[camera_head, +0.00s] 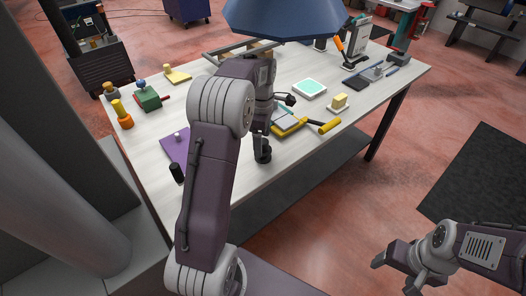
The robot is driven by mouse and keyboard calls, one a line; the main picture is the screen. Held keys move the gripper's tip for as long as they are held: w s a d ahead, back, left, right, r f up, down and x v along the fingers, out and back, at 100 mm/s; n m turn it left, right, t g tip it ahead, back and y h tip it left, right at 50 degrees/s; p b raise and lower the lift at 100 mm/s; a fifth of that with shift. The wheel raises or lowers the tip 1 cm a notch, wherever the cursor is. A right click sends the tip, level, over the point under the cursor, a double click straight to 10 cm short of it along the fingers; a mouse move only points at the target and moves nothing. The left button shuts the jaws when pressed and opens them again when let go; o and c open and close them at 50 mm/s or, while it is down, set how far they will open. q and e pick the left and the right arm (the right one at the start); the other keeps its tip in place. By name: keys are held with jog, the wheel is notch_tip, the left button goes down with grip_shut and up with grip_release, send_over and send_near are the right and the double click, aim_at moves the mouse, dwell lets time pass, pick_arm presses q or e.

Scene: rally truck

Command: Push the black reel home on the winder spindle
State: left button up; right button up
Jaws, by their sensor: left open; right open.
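My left arm comes in from the bottom left and bends over the table. Its gripper (262,148) points down near the table's front edge and is open. A small dark round thing (264,157) shows right at its fingertips; it may be the black reel, but I cannot tell whether it touches the fingers or sits on a spindle. A short black cylinder (177,172) stands at the table's front left, apart from the gripper. I cannot make out the winder spindle for certain. My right gripper (390,272) is open and empty, low over the floor at the bottom right.
A blue shade (284,16) hangs above. A grey column stands at left.

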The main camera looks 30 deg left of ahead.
pick_arm(q)
notch_tip(320, 180, down, 5)
jog(key=shift+s+d+f+b, duration=0.1)
jog(key=shift+s+b, duration=0.05)
jog(key=shift+b, duration=0.3)
jog(key=c, duration=1.5)
